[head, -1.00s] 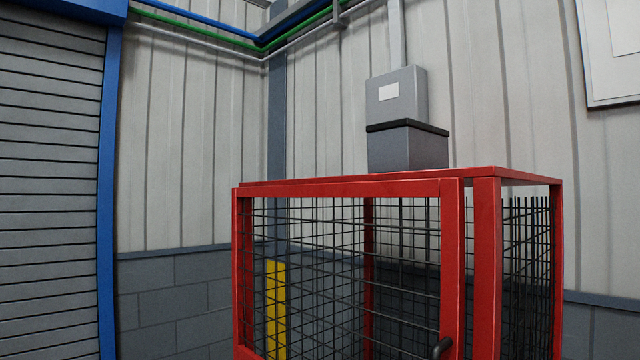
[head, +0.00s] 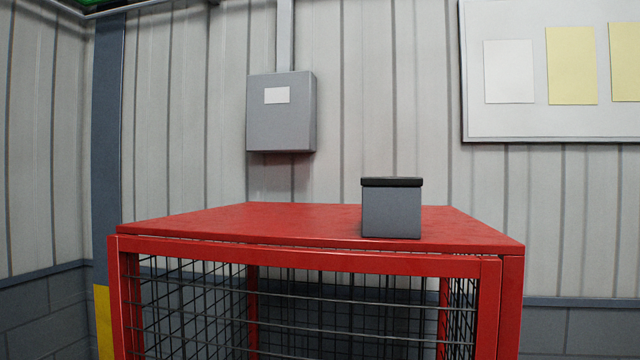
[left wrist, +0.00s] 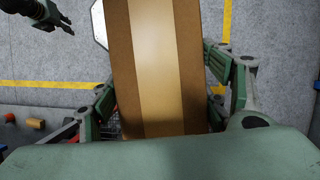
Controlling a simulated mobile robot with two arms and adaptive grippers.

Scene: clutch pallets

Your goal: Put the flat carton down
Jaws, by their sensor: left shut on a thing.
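The flat carton (left wrist: 122,70) is brown with a paler tan band along its length. It fills the middle of the left wrist view and runs off the top edge. My left gripper (left wrist: 157,45) has green and grey fingers on both sides of the carton and is shut on it. The carton's far end is out of view. A dark gripper (left wrist: 62,22), which looks like my right one, shows at the upper left of that view; its jaw opening is unclear. Neither gripper nor the carton shows in the head view.
A red mesh cage (head: 312,255) with a flat red top stands ahead. A grey box (head: 391,212) with a black lid sits on its top, right of centre. The rest of the top is clear. A grey cabinet (head: 281,115) and a board (head: 530,120) hang on the wall behind.

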